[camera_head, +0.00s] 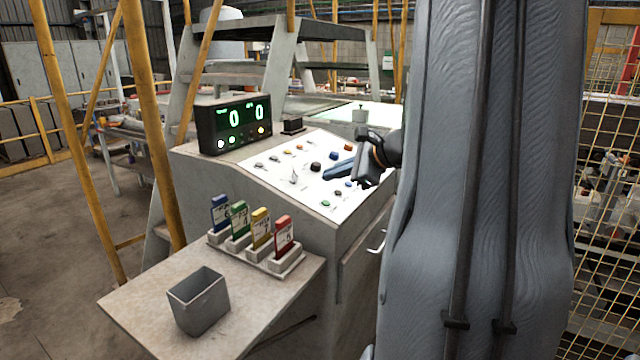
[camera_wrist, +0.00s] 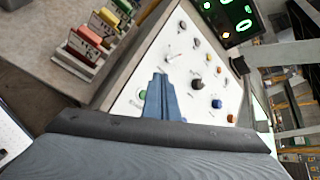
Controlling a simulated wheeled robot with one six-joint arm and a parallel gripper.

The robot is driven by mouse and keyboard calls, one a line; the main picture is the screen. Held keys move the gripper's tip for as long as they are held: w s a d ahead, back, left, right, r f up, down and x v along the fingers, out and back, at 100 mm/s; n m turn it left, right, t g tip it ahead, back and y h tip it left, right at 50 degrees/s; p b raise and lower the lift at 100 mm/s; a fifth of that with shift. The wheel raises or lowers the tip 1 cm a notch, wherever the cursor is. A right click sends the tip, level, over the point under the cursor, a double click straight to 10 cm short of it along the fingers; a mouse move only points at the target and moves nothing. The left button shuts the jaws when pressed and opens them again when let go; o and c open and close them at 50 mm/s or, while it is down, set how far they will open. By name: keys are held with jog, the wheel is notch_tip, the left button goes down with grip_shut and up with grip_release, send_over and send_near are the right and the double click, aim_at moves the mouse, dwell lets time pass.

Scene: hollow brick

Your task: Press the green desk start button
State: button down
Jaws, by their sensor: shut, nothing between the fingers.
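The sloped white control panel (camera_head: 275,168) on the desk carries several buttons and knobs. A green button (camera_head: 325,203) sits at its near corner in the head view. In the wrist view a green button (camera_wrist: 142,95) shows just left of my blue fingers, partly covered by them. My gripper (camera_head: 326,173) is shut and empty, reaching over the panel from the right. In the wrist view its fingertips (camera_wrist: 159,76) point across the panel. I cannot tell how high they are above it, and no contact with the green button is visible.
A black display (camera_head: 235,124) with green zeros stands behind the panel. Blue, green, yellow and red cards (camera_head: 283,236) stand in a holder on the lower shelf, near a grey open bin (camera_head: 199,300). Yellow posts stand at the left, and mesh fencing at the right.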

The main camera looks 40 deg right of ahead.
jog(key=d, duration=0.1)
jog(key=d+r, duration=0.1)
jog(key=d+m+h, duration=0.1)
jog(key=shift+w+d+r+t, duration=0.1)
jog(key=shift+d+r+t, duration=0.1)
jog(key=shift+r+t, duration=0.15)
jog(key=shift+f, duration=0.15)
jog(key=b, duration=0.5)
send_over(326, 203)
jog(key=s+d, duration=0.1)
jog(key=s, duration=0.1)
jog(key=f, duration=0.7)
jog(key=shift+s+d, duration=0.1)
jog(key=shift+s, duration=0.1)
jog(key=shift+w+f+b, duration=0.15)
jog(key=shift+f+b, duration=0.25)
jog(key=shift+f, duration=0.2)
jog(key=shift+f, duration=0.1)
dwell(0.3)
jog(key=shift+w+f+b, duration=0.1)
jog(key=shift+f+b, duration=0.2)
jog(key=shift+b, duration=0.3)
